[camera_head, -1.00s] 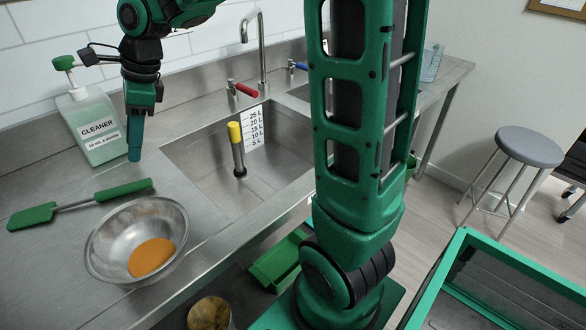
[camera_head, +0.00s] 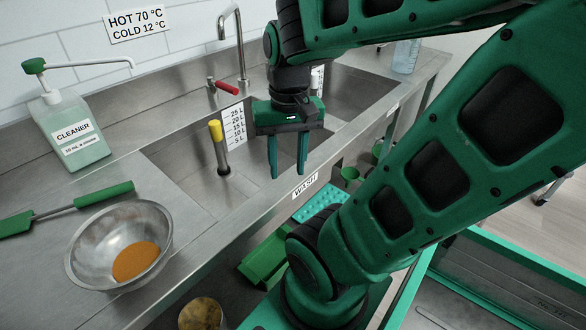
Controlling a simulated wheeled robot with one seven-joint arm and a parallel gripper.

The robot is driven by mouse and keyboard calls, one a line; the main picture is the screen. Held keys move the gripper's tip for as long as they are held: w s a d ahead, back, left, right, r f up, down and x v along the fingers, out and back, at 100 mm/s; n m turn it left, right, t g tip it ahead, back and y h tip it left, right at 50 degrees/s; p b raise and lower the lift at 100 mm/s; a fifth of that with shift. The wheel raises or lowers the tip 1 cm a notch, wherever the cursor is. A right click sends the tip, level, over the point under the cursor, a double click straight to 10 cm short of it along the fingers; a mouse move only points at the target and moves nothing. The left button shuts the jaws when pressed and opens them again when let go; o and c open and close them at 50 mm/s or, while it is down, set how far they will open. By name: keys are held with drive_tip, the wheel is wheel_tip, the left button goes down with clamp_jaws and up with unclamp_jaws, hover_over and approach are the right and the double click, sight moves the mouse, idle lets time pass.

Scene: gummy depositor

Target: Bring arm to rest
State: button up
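My gripper (camera_head: 287,170) hangs pointing down over the front edge of the steel sink counter, in front of the divider between the two basins. Its two fingers are apart with nothing between them. My green arm reaches up from the lower middle and folds across the right side of the view. It hides part of the second basin and the floor behind it.
A cleaner pump bottle (camera_head: 75,132), a green spatula (camera_head: 65,207) and a steel bowl (camera_head: 84,245) with orange contents stand on the left counter. The wash basin (camera_head: 180,170) holds a yellow-topped standpipe (camera_head: 219,148). A green-rimmed cart (camera_head: 540,262) is at lower right.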

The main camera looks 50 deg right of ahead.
drive_tip(key=shift+s+d+f+n, duration=0.1)
drive_tip(key=shift+s+f+n, duration=0.15)
drive_tip(key=shift+s, duration=0.4)
drive_tip(key=shift+s+d+f+n, duration=0.1)
drive_tip(key=shift+s+n, duration=0.25)
drive_tip(key=shift+s, duration=0.25)
